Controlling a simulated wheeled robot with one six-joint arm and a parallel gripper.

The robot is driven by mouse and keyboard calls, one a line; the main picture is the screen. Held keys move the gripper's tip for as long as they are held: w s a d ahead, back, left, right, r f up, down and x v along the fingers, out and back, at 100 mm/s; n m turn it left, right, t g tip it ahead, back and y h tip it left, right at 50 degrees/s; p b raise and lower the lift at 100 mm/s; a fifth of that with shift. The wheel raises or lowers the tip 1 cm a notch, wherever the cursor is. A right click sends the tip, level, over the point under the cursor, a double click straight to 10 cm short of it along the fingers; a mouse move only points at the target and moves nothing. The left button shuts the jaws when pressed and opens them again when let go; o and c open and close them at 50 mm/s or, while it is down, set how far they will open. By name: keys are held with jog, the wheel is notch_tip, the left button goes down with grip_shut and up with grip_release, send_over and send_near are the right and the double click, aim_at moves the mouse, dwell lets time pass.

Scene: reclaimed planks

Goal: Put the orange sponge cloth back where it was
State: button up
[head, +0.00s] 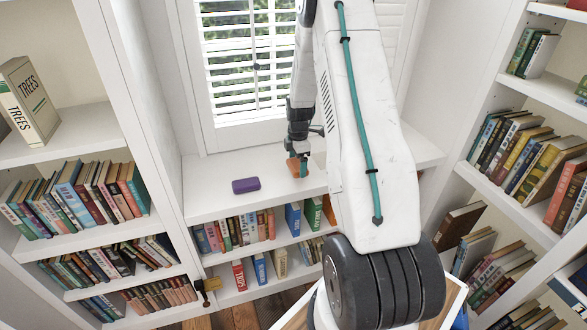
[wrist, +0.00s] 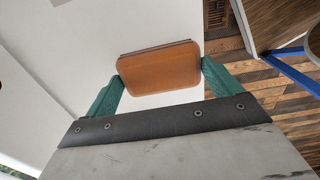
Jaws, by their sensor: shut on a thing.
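The orange sponge cloth (wrist: 160,70) is held between the two green fingers of my gripper (wrist: 160,82) in the wrist view. The fingers press on its left and right edges. In the head view the cloth (head: 294,167) is a small orange patch at the fingertips of my gripper (head: 298,166), over the white window ledge (head: 215,202). I cannot tell whether the cloth touches the ledge or hangs just above it.
A purple block-shaped object (head: 246,185) lies on the ledge left of my gripper. A shuttered window (head: 240,60) is behind. Bookshelves stand on both sides and below the ledge. The ledge between the purple object and my gripper is clear.

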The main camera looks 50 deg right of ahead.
aim_at(296, 163)
jog(key=shift+w+d+f, duration=0.1)
jog(key=shift+w+d, duration=0.1)
jog(key=shift+w, duration=0.2)
jog(key=shift+f, duration=1.7)
jog(key=shift+f, duration=0.15)
jog(key=o, duration=0.6)
